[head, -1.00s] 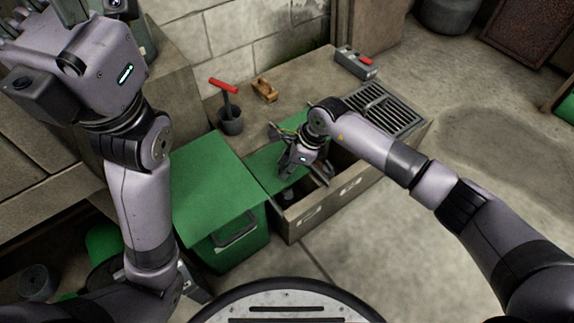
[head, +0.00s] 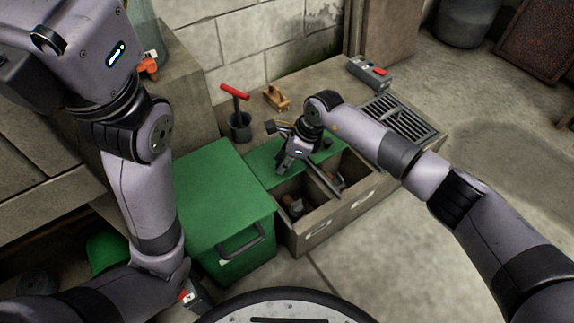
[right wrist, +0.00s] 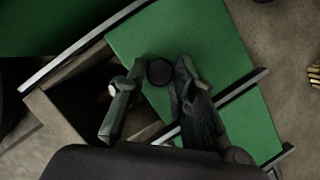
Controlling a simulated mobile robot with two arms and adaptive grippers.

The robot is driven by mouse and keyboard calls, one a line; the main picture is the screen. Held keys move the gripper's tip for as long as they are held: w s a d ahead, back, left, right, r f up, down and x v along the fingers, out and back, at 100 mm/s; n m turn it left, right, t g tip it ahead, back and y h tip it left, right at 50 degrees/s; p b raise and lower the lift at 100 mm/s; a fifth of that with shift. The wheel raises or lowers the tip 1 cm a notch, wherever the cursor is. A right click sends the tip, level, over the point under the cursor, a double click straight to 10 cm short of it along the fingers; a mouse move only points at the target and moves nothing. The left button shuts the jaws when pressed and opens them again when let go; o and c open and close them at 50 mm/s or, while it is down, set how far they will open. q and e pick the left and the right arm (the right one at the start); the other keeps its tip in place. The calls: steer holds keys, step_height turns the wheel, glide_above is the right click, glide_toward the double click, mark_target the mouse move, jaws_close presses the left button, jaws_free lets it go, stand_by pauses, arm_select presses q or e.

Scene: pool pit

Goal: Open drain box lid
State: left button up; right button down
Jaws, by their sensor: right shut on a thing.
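The drain box (head: 322,228) is a low grey box with its front compartments uncovered. Its green lid (head: 264,164) lies across the back part, near the wall. The lid also shows in the right wrist view (right wrist: 215,50), with a round black knob (right wrist: 160,72) on it. My right gripper (head: 285,167) is over the lid, pointing down. In the right wrist view its fingers (right wrist: 152,92) stand on either side of the knob and hold it; the exact contact is hard to see. Of my left arm, only the arm and wrist show at the left; its fingertips are outside the picture.
A green bin (head: 213,195) with a handle stands just left of the box. A dark cup with a red-handled tool (head: 236,91), a small wooden plane (head: 275,97), a grey-red device (head: 369,72) and a metal grate (head: 398,115) are behind and right. Floor in front is clear.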

steer(key=c, duration=1.3)
jaws_free()
steer(key=v, duration=1.2)
